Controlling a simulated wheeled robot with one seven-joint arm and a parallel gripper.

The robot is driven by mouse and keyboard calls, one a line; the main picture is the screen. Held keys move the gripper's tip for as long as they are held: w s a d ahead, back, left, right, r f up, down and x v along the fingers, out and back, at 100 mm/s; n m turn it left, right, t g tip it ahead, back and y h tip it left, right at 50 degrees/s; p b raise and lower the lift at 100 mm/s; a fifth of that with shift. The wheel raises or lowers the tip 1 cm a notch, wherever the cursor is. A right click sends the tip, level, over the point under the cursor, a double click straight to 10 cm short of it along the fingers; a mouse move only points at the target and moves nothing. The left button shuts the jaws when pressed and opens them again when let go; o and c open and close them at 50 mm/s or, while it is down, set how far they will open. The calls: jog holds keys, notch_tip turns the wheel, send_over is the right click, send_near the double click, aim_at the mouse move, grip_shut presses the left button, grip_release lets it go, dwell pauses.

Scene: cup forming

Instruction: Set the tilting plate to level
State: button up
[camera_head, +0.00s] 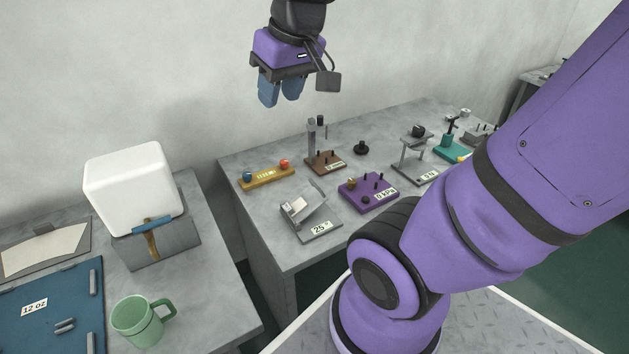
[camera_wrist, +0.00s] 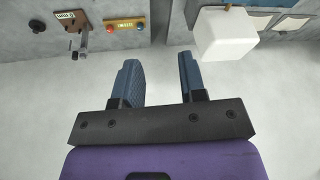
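The tilting plate (camera_head: 300,203) is a small grey device at the front left of the right-hand table in the head view. Its plate sits at a slant above a grey base, and the base label (camera_head: 320,229) seems to read 25 with a degree mark. My gripper (camera_head: 280,92) hangs high above and behind the table, near the wall, well apart from the tilting plate. Its two blue fingers (camera_wrist: 158,80) are spread with nothing between them in the wrist view. The tilting plate is not clearly visible in the wrist view.
An orange button bar (camera_head: 267,178), a brown stand (camera_head: 326,164) and a purple block (camera_head: 368,196) with pegs surround the tilting plate. A white box (camera_head: 134,188) and a green mug (camera_head: 137,322) stand on the left table. A gap separates the two tables.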

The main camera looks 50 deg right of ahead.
jog(key=w+d+f+g, duration=0.1)
jog(key=w+d+f, duration=0.3)
jog(key=w+f, duration=0.1)
jog(key=m+g+y, duration=0.1)
jog(key=m+g, duration=0.1)
jog(key=m, duration=0.1)
send_near(315, 183)
jog(key=f, duration=0.5)
jog(key=a+f, duration=0.1)
jog(key=f, duration=0.2)
jog(key=shift+w+f, duration=0.25)
jog(key=shift+w, duration=0.15)
grip_shut()
